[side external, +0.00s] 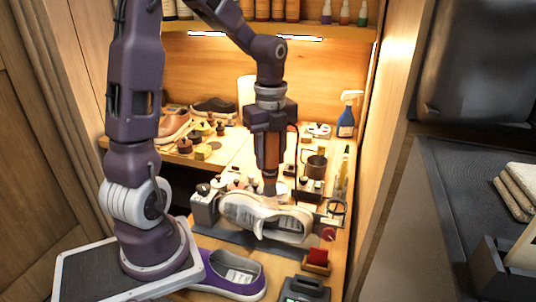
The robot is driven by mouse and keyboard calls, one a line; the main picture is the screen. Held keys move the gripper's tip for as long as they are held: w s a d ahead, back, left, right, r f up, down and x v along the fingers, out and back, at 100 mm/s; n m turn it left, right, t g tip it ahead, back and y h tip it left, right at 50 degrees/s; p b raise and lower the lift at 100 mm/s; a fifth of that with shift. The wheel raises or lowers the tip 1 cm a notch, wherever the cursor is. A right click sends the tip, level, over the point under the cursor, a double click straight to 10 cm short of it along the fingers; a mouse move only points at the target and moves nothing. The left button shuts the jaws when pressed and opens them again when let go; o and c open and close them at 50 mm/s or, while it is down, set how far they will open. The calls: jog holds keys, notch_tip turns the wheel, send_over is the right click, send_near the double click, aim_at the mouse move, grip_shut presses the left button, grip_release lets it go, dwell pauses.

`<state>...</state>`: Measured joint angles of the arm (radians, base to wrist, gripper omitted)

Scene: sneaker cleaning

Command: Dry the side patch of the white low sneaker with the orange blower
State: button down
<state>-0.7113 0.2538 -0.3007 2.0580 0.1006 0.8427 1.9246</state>
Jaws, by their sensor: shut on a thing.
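My gripper (268,155) points down above the sneaker and is shut on the orange blower (268,150). The blower hangs upright, its lower end just above or at the sneaker's upper edge; I cannot tell whether they touch. The side patch cannot be made out from here, and the fingers hide part of the blower.
A purple shoe (232,274) lies in front, near my base. A red-topped brush (317,258) and a dark device (304,289) are at front right. Other shoes (212,108) sit at back left.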

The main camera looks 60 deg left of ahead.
jog(key=shift+w+d, duration=1.2)
jog(key=shift+w, duration=0.05)
jog(key=shift+s+a, duration=0.1)
jog(key=shift+s+a, duration=1.25)
jog(key=shift+s, duration=0.1)
jog(key=shift+r, duration=3.55)
jog(key=shift+a, duration=0.1)
